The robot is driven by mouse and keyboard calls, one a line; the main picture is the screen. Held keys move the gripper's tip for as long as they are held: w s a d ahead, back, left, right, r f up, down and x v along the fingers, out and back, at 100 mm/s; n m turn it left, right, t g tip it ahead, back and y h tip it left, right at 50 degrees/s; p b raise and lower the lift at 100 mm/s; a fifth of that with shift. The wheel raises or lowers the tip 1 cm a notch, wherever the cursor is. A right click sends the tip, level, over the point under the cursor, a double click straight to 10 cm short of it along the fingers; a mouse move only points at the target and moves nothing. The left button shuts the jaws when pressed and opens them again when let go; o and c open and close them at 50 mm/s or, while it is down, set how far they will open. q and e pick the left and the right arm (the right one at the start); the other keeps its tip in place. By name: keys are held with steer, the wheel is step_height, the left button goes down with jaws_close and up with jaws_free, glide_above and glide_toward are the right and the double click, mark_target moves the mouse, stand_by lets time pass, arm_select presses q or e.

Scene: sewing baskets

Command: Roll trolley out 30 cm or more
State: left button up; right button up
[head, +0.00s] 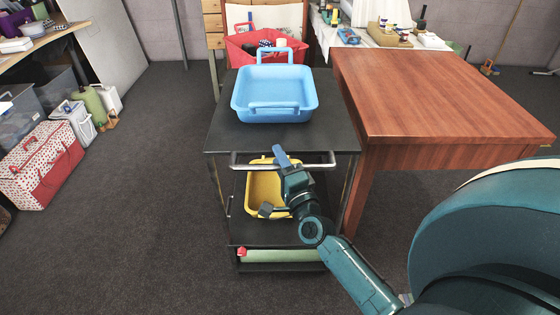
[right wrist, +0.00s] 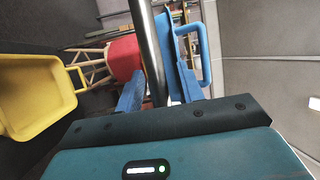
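The black trolley (head: 225,135) stands in the middle of the head view, its silver handle bar (head: 245,165) across the near side. A blue basket (head: 272,95) sits on its top shelf and a yellow basket (head: 258,190) on a lower shelf. In the right wrist view the bar (right wrist: 147,40) runs between the two blue fingers of this gripper (right wrist: 158,94), which look apart with a gap beside the bar. My left gripper is not in view.
A wooden table (head: 440,90) stands close on the trolley's right. A red basket (head: 240,55) is behind it. A red-and-white box (head: 45,165) and bins lie at the left. The carpet (head: 140,220) in front and to the left of the trolley is clear.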

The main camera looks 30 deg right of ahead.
steer(key=shift+c, duration=0.4)
steer(key=shift+r, duration=0.1)
steer(key=c, duration=0.7)
jaws_close()
steer(key=shift+r, duration=0.1)
